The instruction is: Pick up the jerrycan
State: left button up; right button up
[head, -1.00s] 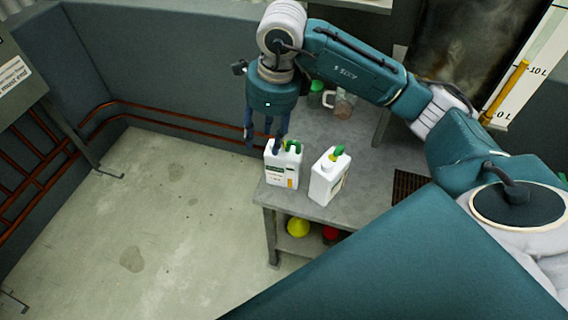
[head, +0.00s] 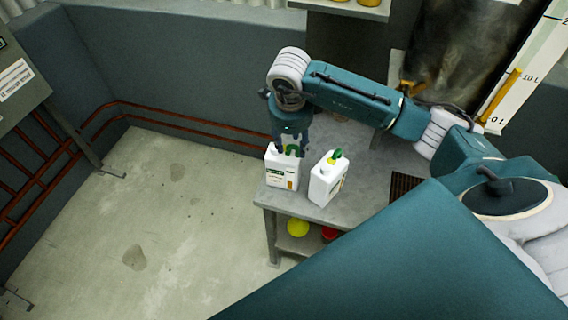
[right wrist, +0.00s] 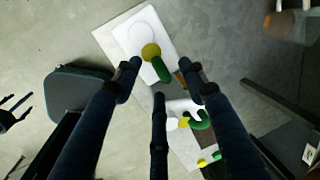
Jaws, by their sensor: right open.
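Two white jerrycans stand upright side by side on a grey workbench. The left jerrycan (head: 281,172) has a label and a green part on top. The right jerrycan (head: 327,178) has a green and yellow top. My right gripper (head: 290,151) is open at the top of the left jerrycan, its fingers pointing down and partly hiding that top. I cannot tell whether they touch it. In the right wrist view my right gripper's dark fingers (right wrist: 163,85) are spread, with white, green and yellow jerrycan parts between and beyond them. My left gripper cannot be made out in the head view.
The workbench (head: 317,207) has a lower shelf with a yellow item (head: 298,227) and a red item (head: 330,234). A dark grate (head: 403,187) lies right of the jerrycans. The floor left of the bench is clear. Copper pipes (head: 190,140) run along the wall.

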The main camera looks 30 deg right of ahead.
jog(key=shift+f, duration=0.3)
grip_shut()
jog(key=shift+w+r, duration=0.15)
